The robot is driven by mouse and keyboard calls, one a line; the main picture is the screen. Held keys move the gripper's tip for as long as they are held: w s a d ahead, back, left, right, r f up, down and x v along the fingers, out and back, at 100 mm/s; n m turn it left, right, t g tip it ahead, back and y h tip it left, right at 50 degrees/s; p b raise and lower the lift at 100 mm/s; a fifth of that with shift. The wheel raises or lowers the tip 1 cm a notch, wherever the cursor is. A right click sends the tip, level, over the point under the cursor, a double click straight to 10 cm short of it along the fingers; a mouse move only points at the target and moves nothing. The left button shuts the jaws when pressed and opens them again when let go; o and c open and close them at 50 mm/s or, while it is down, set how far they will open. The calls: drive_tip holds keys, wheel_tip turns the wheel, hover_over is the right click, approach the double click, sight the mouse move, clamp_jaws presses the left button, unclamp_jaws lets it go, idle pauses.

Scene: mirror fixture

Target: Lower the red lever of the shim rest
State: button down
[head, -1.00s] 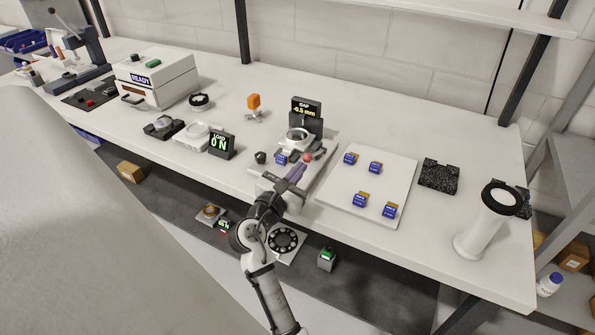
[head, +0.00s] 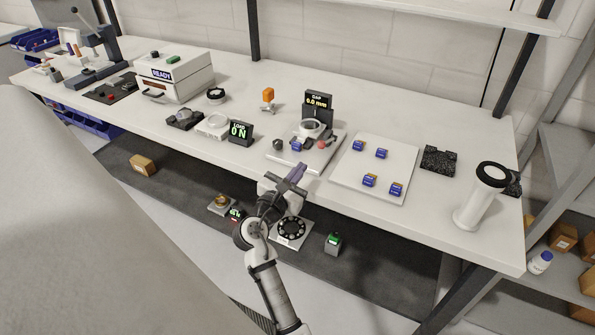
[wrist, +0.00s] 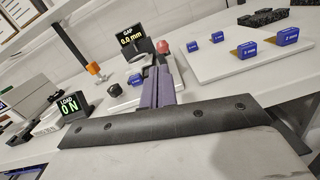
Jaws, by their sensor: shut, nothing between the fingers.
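The shim rest stands near the front edge of the table, with a grey-white ring seat (head: 311,128) and a gap display (head: 317,102) that reads 0.0 mm in the wrist view (wrist: 132,37). Its red lever knob (head: 321,144) is at the front right of the seat; it also shows in the wrist view (wrist: 162,46), just beyond the fingers, its arm hidden. A blue shim block (head: 296,146) sits at the front of the rest. My gripper (head: 301,169) is shut and empty, at the table's front edge before the rest. Its purple fingers (wrist: 158,90) appear apart from the knob.
A white board (head: 345,180) with several blue blocks lies right of the rest. A load display (head: 240,132) reading 0 N stands to the left. A white column (head: 480,200) stands at the right table end. A dark ball knob (head: 277,145) is left of the shim.

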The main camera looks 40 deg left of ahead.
drive_tip(key=shift+s+d, duration=0.1)
drive_tip(key=shift+s, duration=0.2)
